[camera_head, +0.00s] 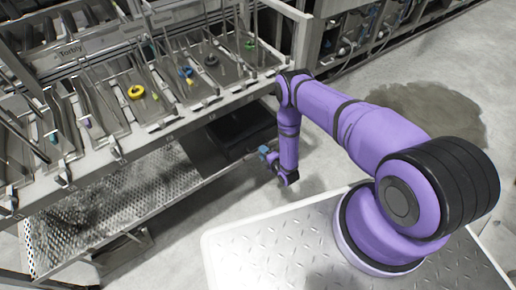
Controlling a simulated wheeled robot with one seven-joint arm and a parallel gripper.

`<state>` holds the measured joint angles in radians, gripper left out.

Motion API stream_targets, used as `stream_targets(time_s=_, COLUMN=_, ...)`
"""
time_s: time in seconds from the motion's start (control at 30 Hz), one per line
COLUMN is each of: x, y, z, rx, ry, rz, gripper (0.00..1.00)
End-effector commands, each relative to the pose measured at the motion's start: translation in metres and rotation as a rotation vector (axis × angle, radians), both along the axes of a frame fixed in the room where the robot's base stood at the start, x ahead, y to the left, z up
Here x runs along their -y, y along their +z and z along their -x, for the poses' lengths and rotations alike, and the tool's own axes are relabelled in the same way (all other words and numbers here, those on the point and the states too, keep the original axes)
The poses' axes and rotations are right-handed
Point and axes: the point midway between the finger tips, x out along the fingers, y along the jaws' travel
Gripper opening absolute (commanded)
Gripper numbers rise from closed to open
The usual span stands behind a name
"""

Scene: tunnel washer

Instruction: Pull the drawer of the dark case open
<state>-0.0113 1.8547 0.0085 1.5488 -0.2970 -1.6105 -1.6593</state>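A dark case (237,129) stands in shadow under the right end of the metal rack. Its front and drawer are hard to make out, and the rack's edge hides part of it. My purple arm reaches over to it, and my gripper (267,155) is low, close to the right side of the case in the picture. The gripper is small and partly hidden by the wrist. I cannot tell whether it touches the case or whether its fingers are open or shut.
The metal rack (128,156) holds several trays with small coloured rings and parts. A perforated lower shelf (130,195) lies beneath it. Another dark box (124,250) is at the lower left. Grey floor to the right is open, with a dark wet patch (440,108).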

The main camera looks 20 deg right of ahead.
Motion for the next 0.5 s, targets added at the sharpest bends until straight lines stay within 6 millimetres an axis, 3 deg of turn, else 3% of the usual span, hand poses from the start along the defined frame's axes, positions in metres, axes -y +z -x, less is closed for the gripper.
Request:
stream_targets(time_s=0.2, x=-0.009, y=-0.006, z=-0.029, rx=0.002, ry=0.0, rz=-0.001, gripper=0.39)
stream_targets(time_s=0.5, x=-0.014, y=-0.009, z=-0.042, rx=-0.001, ry=0.0, rz=0.0, gripper=0.39)
